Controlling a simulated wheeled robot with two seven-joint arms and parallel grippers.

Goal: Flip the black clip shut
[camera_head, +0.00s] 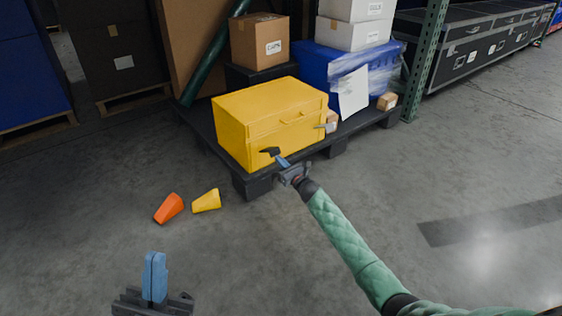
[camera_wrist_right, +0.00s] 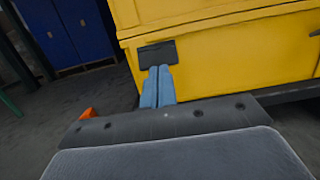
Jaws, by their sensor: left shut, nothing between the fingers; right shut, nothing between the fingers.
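The yellow tote (camera_head: 262,114) stands on a black pallet with its lid down. The black clip (camera_head: 269,151) is at the lower left of its front in the head view. It shows as a dark rectangle below the lid seam in the right wrist view (camera_wrist_right: 157,54). I cannot tell whether it lies flat or sticks out. My right gripper (camera_head: 281,160) is shut and empty, its blue fingertips (camera_wrist_right: 159,69) at the clip's lower edge, seemingly touching or very close. My left gripper (camera_head: 154,257) is shut and empty, low above the floor, away from the tote.
A grey clip-like piece (camera_head: 327,126) juts out at the tote's right. A blue wrapped tote (camera_head: 314,65) and cardboard box (camera_head: 259,40) stand behind. A green post (camera_head: 424,60) rises right; the right floor is clear.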

